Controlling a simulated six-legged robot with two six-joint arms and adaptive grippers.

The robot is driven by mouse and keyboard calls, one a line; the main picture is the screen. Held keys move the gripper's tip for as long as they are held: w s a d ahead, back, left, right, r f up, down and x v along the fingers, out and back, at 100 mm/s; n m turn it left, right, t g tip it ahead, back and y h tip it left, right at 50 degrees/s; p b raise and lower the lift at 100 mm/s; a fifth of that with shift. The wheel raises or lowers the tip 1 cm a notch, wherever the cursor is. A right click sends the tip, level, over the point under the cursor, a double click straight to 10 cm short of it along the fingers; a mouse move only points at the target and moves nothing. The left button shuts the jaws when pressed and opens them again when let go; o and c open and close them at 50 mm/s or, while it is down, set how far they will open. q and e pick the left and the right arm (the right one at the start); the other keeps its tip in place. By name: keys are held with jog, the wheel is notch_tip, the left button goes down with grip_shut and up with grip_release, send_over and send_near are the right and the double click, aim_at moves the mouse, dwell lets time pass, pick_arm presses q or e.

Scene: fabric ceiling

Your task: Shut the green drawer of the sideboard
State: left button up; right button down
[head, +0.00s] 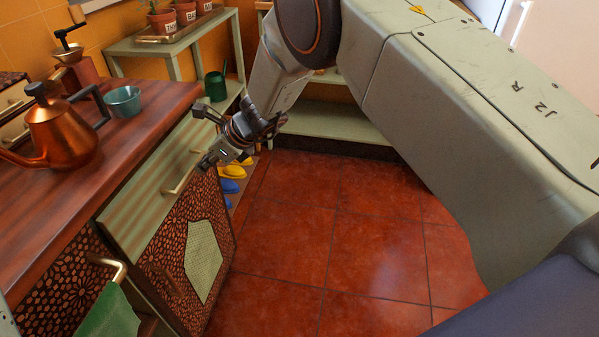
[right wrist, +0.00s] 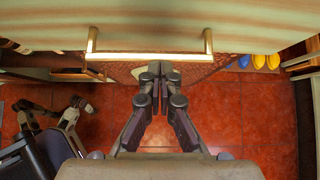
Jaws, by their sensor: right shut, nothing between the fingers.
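The sideboard (head: 60,215) stands at the left in the head view, with a dark red wooden top. Its green drawer (head: 150,205) has a pale striped front and a brass bar handle (head: 182,180). I cannot tell how far the drawer stands out. My right gripper (head: 208,158) is near the drawer's far end, in front of the handle in the head view. In the right wrist view its fingers (right wrist: 159,72) are together and empty, just beside the middle of the handle bar (right wrist: 150,57); contact cannot be told. My left gripper is not in view.
A copper kettle (head: 58,130), a teal cup (head: 123,101) and a grinder (head: 75,62) stand on the sideboard. A green cloth (head: 110,315) hangs from a nearer handle. Green shelves (head: 325,120) stand behind, with yellow and blue shoes (head: 232,180) nearby. The red tiled floor is clear.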

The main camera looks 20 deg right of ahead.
aim_at(181, 172)
jog(key=shift+w+a+p, duration=0.2)
jog(key=shift+w+a, duration=0.2)
jog(key=shift+a, duration=0.2)
jog(key=shift+w+a+p, duration=0.15)
jog(key=shift+w+a, duration=0.25)
jog(key=shift+a, duration=0.2)
jog(key=shift+r, duration=0.15)
jog(key=shift+a, duration=0.1)
